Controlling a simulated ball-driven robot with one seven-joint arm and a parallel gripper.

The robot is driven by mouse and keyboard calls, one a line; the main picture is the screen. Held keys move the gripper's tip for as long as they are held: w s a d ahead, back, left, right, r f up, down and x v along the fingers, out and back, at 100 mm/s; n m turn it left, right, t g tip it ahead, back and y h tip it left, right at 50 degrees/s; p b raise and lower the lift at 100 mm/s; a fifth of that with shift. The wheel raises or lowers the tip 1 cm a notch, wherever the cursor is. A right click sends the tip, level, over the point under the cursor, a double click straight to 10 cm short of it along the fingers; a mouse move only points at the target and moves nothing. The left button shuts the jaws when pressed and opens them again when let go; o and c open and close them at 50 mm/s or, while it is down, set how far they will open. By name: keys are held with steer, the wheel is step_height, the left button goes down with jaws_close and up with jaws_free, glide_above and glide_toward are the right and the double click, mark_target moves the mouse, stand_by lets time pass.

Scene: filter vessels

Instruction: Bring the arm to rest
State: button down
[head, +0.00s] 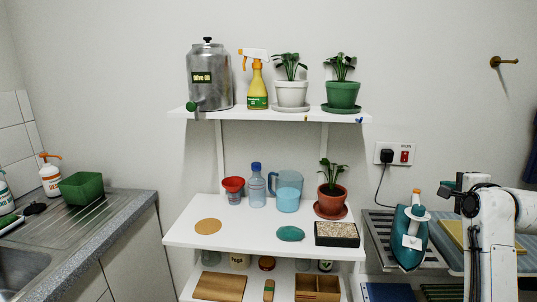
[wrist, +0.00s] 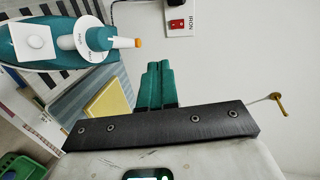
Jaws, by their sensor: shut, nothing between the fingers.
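My gripper (wrist: 158,68) shows in the wrist view as two teal fingers side by side, pressed together with nothing between them. They stick out beyond a dark bar on my wrist. My white arm (head: 495,235) is folded at the right edge of the head view, beside the ironing corner. I cannot make out the fingers in the head view. No object is held.
A teal iron (head: 410,240) stands close to my arm; it also shows in the wrist view (wrist: 60,40). White shelves (head: 190,236) carry a steel urn (head: 209,75), a spray bottle (head: 257,85), plants, a jug (head: 287,190) and a bottle. A sink counter (head: 110,205) is at left.

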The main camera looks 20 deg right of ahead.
steer(key=s+a+f+n+g+y, duration=0.25)
steer(key=a+f+n, duration=0.35)
steer(key=a+f, duration=0.7)
steer(key=s+a+f+n+g+y, duration=0.25)
steer(key=a+f+n, duration=0.25)
steer(key=a+f, duration=0.7)
steer(key=s+a+f+n+g, duration=0.2)
steer(key=s+a+f+n, duration=0.2)
steer(key=s, duration=0.3)
steer(key=s+a+f+n+g+y, duration=0.1)
steer(key=s+a+f+n+g, duration=0.1)
steer(key=s, duration=0.5)
steer(key=s+a+f+n+g+y, duration=0.1)
steer(key=s+a+f+n+g, duration=0.1)
steer(key=s+a+f+n, duration=0.3)
steer(key=s+a+n, duration=0.1)
steer(key=s+a, duration=0.2)
steer(key=shift+a+f+g, duration=0.3)
steer(key=shift+g, duration=0.1)
